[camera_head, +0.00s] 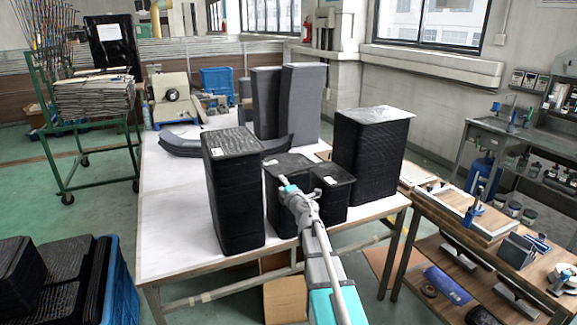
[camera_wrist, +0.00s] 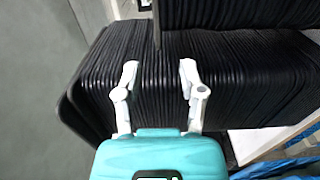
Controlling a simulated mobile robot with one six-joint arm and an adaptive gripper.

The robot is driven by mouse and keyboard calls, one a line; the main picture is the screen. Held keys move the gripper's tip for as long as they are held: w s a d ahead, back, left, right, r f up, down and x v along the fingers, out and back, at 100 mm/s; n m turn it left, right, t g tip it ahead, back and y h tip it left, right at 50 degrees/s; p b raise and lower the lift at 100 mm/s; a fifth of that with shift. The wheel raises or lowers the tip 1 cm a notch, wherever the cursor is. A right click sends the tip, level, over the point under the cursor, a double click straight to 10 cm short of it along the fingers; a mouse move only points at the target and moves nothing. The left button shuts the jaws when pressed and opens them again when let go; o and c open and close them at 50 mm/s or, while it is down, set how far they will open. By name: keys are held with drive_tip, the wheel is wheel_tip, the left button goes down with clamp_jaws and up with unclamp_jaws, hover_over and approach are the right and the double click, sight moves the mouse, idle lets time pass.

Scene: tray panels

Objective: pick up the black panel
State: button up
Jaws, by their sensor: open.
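Black panels stand in several stacks on the white table. A low middle stack (camera_head: 283,164) and a short stack in front of it (camera_head: 334,184) lie around my gripper (camera_head: 288,188). One tall stack (camera_head: 233,195) is to their left and another (camera_head: 371,150) to their right. In the wrist view my gripper (camera_wrist: 158,67) is open, its two white fingers apart with nothing held. Ribbed edges of a black panel stack (camera_wrist: 235,75) fill the view behind the fingers. I cannot tell whether the fingertips touch it. My arm hides part of the middle stacks.
Dark grey stacks (camera_head: 300,100) and curved dark pieces (camera_head: 200,143) stand farther back on the white table (camera_head: 170,200). A wooden bench (camera_head: 460,215) with tools is at the right. A blue crate (camera_head: 122,290) of black panels is at the lower left. The table's left side is clear.

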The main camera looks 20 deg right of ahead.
sight(279, 180)
drive_tip(key=shift+w, duration=1.75)
drive_tip(key=shift+w, duration=0.1)
drive_tip(key=shift+w, duration=2.55)
drive_tip(key=shift+c, duration=0.2)
clamp_jaws()
